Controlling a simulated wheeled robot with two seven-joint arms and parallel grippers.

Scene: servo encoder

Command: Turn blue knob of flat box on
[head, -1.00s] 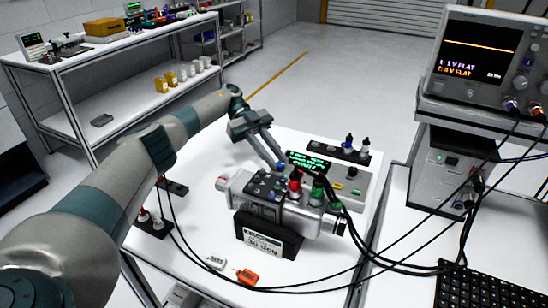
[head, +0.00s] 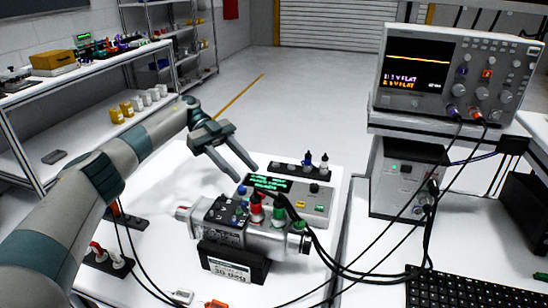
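The flat box (head: 312,207) is grey, with a lit green text display (head: 270,183) and small coloured controls. It lies on the white table behind a silver motor-like unit. A small blue knob (head: 242,190) shows at the box's left end, below the display. My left gripper (head: 247,175) is open and empty, with its two fingers spread and pointing down right. Its tips appear just above and behind the blue knob in the picture; I cannot tell the exact gap. My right gripper is out of view.
The silver unit (head: 262,238) with red and green plugs stands in front of the box. Black cables run from it to the right. A dark strip with bottle-like pieces (head: 301,172) lies behind. An oscilloscope (head: 452,75) stands at right.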

